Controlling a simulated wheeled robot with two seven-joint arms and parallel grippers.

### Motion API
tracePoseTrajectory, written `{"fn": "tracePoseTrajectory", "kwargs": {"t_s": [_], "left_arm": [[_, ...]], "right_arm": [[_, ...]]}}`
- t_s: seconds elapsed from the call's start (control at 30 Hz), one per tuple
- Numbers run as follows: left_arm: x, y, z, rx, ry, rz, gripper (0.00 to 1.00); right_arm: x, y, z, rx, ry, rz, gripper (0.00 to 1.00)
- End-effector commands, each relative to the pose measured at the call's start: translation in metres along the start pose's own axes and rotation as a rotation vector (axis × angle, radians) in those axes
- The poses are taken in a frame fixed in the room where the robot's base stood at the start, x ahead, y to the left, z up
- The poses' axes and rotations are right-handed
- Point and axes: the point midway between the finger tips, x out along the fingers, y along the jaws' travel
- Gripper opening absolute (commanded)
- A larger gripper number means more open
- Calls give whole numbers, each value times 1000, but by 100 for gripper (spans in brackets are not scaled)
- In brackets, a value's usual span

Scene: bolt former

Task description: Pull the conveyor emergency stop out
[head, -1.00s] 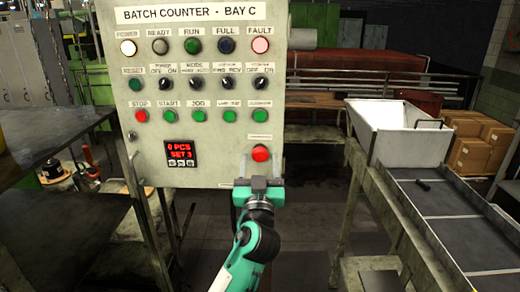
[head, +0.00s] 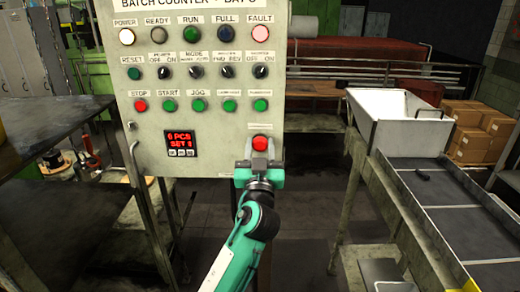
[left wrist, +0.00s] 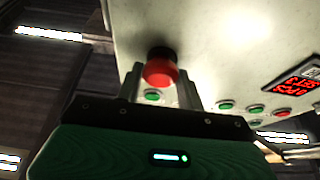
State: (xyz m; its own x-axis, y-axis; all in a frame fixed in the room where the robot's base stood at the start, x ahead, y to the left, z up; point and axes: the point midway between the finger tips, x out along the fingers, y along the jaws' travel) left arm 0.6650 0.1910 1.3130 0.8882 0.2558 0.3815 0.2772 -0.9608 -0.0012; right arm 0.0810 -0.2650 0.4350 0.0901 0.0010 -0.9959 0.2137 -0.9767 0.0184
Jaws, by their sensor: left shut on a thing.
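The conveyor emergency stop is a red mushroom button (head: 260,143) at the lower right of the pale control panel (head: 220,155). In the left wrist view the red button (left wrist: 160,71) stands out from the panel on a dark collar. My left gripper (head: 260,163) comes up from below, with a finger on each side of the button. In the left wrist view the gripper (left wrist: 160,85) is shut on the button; its fingers hide part of the sides. The panel carries lamps, switches and a red digital display (head: 180,144). My right gripper is not in view.
A conveyor (head: 450,188) with a white hopper (head: 400,122) stands at the right. Cardboard boxes (head: 472,130) are stacked behind it. A dark table (head: 40,125) is at the left. Floor shows between the panel and the conveyor.

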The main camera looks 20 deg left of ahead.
Motion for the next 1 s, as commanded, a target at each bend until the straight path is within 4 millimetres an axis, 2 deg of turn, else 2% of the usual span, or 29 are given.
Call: {"fn": "tracePoseTrajectory", "kwargs": {"t_s": [0.03,0.1,0.43,0.47,0.57,0.87,1.0], "left_arm": [[-4,0,3,-6,-1,-1,0],[-6,0,2,-5,0,0,0],[-7,0,-1,-2,-2,1,0],[-7,0,-1,-2,-2,1,40],[-7,0,-1,-2,-2,1,58],[-8,0,-1,-2,0,1,58],[-22,0,1,-4,0,2,58]], "right_arm": [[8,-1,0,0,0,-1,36],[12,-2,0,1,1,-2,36],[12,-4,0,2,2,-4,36],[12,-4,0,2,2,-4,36],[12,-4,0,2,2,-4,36],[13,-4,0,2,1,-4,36],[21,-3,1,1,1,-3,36]]}}
